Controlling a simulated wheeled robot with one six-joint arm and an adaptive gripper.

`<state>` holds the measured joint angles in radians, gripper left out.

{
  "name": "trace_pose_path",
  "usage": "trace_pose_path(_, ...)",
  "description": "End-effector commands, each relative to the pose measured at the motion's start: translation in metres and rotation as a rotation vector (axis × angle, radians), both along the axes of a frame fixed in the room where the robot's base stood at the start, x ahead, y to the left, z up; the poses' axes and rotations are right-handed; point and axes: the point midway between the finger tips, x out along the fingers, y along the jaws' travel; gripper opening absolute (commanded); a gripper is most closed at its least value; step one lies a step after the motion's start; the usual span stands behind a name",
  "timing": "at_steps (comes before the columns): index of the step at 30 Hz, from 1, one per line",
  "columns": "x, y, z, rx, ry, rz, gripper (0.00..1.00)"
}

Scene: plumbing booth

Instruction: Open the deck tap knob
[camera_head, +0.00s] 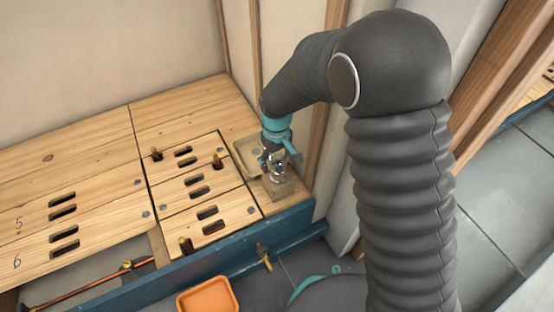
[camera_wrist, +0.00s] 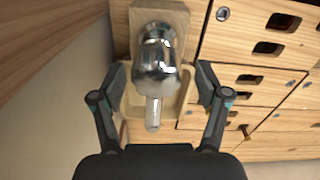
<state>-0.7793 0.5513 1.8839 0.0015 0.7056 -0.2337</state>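The deck tap (camera_head: 278,173) is a small chrome tap on a wooden block (camera_head: 283,190) at the deck's right corner. In the wrist view its shiny rounded chrome knob (camera_wrist: 156,68) fills the upper middle, with a narrow chrome spout (camera_wrist: 152,115) below it. My gripper (camera_wrist: 160,80) is open, with one dark finger on each side of the tap. Gaps show between both fingers and the chrome. In the head view my gripper (camera_head: 277,157) is over the tap and partly hides it.
A shallow beige tray (camera_head: 243,147) lies beside the tap. Slotted wooden deck panels (camera_head: 90,190) spread to the left, some with upright brass stubs. A wall and wood studs (camera_head: 333,130) stand close at the right. An orange tray (camera_head: 208,297) is on the floor.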

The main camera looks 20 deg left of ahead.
Motion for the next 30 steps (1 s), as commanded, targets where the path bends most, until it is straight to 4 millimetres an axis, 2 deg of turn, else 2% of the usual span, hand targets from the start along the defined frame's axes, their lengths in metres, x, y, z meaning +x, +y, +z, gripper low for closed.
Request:
trace_pose_path(8, 0.001, -0.001, 0.007, 0.001, -0.002, -0.001, 0.75)
trace_pose_path(11, 0.002, -0.001, 0.02, 0.001, -0.002, -0.003, 0.75)
trace_pose_path(22, 0.0, 0.0, 0.091, 0.002, -0.002, -0.001, 0.75)
trace_pose_path(30, 0.0, 0.0, 0.117, 0.0, -0.001, -0.001, 0.75)
